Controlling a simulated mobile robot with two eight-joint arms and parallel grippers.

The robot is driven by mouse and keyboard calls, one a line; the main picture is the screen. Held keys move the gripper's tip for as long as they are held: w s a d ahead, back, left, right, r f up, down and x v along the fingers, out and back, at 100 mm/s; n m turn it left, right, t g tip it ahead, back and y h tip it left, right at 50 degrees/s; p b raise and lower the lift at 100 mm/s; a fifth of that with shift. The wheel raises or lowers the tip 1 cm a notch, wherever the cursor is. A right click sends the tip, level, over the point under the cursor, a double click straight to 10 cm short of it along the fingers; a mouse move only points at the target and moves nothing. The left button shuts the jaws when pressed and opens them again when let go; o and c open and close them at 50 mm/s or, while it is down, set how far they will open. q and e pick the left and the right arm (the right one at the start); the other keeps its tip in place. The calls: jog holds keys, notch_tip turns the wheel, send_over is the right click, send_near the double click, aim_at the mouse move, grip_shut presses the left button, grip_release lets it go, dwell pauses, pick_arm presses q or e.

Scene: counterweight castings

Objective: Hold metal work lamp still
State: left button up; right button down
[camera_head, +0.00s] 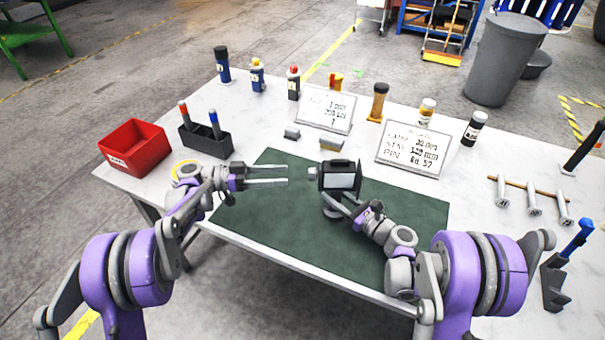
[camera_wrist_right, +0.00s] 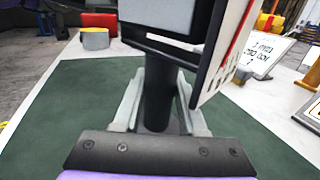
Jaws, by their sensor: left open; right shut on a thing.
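The metal work lamp (camera_head: 341,178) stands upright on the green mat (camera_head: 270,213), with a dark frame and a pale face. My right gripper (camera_head: 334,200) is shut on the lamp's dark post, low down. In the right wrist view the fingers (camera_wrist_right: 160,118) lie on both sides of the post (camera_wrist_right: 158,95), and the lamp head (camera_wrist_right: 160,15) rises above, cut off by the picture's top edge. My left gripper (camera_head: 287,176) is open and empty, to the left of the lamp, its fingertips pointing at it with a small gap between.
A red bin (camera_head: 134,146) and a black holder (camera_head: 206,140) stand at the left. Two signs (camera_head: 412,148) and several bottles line the back. Small grey blocks (camera_head: 331,144) lie behind the mat. The mat's left front is clear.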

aim_at(314, 174)
pick_arm(q)
jog(key=d, duration=0.6)
jog(key=shift+w+d, duration=0.2)
jog(key=shift+d, duration=0.2)
grip_shut()
